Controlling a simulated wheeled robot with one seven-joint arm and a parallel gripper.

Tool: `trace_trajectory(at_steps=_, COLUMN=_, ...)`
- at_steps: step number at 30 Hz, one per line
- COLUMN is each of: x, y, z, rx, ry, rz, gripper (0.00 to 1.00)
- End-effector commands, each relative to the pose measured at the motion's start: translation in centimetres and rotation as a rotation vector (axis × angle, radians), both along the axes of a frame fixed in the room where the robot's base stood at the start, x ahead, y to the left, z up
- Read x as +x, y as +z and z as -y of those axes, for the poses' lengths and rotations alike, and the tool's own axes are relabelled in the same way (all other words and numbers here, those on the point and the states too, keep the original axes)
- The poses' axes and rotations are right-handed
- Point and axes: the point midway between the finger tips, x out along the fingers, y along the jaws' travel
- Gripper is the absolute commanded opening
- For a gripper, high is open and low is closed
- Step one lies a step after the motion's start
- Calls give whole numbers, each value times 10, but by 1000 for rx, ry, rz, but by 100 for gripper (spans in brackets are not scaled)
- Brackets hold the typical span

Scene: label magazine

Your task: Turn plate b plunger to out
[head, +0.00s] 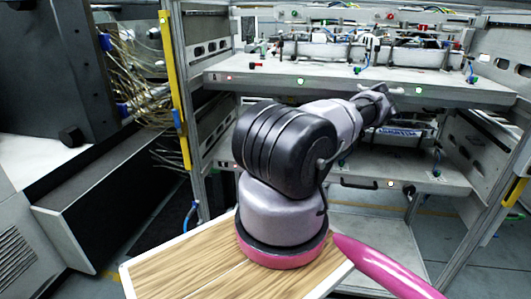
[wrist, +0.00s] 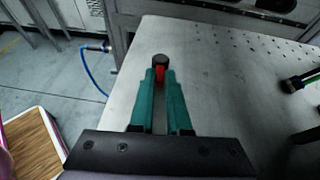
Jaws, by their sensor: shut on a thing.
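In the wrist view, my gripper (wrist: 160,78) has its two green fingers shut on a red plunger (wrist: 160,75) with a round black cap. The cap shows just beyond the fingertips; the lower part of the plunger is hidden between the fingers. The plunger is by the left edge of a grey metal plate (wrist: 225,90). In the head view, the lower plate (head: 452,187) lies under the upper plate (head: 330,82). My arm covers much of the lower plate, and my fingertips and the held plunger cannot be made out there.
A red knob (head: 256,65) stands on the upper plate at left. A blue cable (wrist: 92,72) hangs left of the plate in the wrist view. A dark connector with a green band (wrist: 295,82) is at right. The plate between is clear.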

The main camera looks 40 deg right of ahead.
Motion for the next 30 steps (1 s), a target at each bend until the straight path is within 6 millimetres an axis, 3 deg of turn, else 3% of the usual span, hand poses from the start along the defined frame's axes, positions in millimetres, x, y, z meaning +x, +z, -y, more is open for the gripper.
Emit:
trace_trajectory(at_steps=15, x=17, y=0, z=10, rx=-4, ry=338, rz=0, gripper=0)
trace_trajectory(at_steps=30, x=22, y=1, z=13, rx=0, ry=468, rz=2, gripper=0)
